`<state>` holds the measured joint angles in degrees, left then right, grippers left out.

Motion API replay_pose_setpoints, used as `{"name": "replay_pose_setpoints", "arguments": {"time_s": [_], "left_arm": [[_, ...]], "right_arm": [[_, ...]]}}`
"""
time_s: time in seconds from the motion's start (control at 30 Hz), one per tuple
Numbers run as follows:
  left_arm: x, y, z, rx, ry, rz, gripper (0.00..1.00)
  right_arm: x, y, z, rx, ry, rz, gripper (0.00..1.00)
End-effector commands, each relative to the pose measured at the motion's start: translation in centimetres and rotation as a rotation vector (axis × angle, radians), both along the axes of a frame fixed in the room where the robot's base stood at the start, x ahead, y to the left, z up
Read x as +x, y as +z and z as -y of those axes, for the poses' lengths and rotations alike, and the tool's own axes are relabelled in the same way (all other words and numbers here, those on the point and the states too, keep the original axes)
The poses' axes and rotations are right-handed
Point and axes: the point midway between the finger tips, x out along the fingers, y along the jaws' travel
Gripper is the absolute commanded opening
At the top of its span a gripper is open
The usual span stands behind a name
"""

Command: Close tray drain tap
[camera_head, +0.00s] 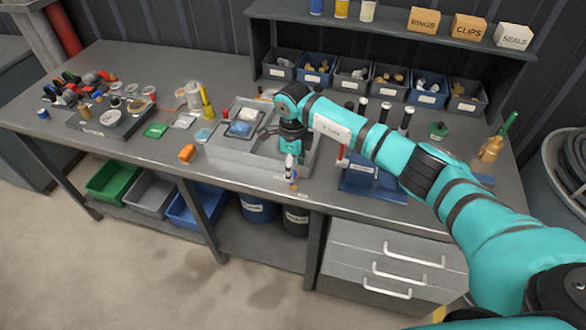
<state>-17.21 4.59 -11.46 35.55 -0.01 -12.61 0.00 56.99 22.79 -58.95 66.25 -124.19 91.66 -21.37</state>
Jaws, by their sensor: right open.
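A shallow grey metal tray (240,158) stands on the workbench. A small brass-coloured tap (295,182) sits low at its front edge, near the bench's front rim. My right gripper (290,172) points down over the tray's front right part, with its fingertips just above or at the tap. It is open. Whether a finger touches the tap cannot be told at this size. The gripper and arm hide part of the tray's right side. My left gripper is not in view.
Inside the tray lies a small container with a blue item (240,128). Labelled bins (349,80) line the back shelf.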

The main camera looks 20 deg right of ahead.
Motion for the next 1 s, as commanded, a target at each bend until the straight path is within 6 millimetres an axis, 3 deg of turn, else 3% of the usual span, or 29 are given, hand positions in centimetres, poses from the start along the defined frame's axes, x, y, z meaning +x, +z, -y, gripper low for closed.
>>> {"name": "replay_pose_setpoints", "arguments": {"time_s": [0.2,0.57,0.9,1.0], "left_arm": [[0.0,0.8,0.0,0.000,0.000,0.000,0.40],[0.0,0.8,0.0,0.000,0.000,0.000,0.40],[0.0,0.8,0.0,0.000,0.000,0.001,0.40],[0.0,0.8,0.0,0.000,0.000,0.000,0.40]], "right_arm": [[0.0,-2.6,-0.1,0.001,0.000,0.000,0.52],[0.0,-3.3,-0.1,0.001,0.001,0.001,0.52],[0.0,-3.3,0.0,0.001,0.001,0.001,0.10],[0.0,-3.3,0.0,0.001,-0.001,0.001,0.10]]}}
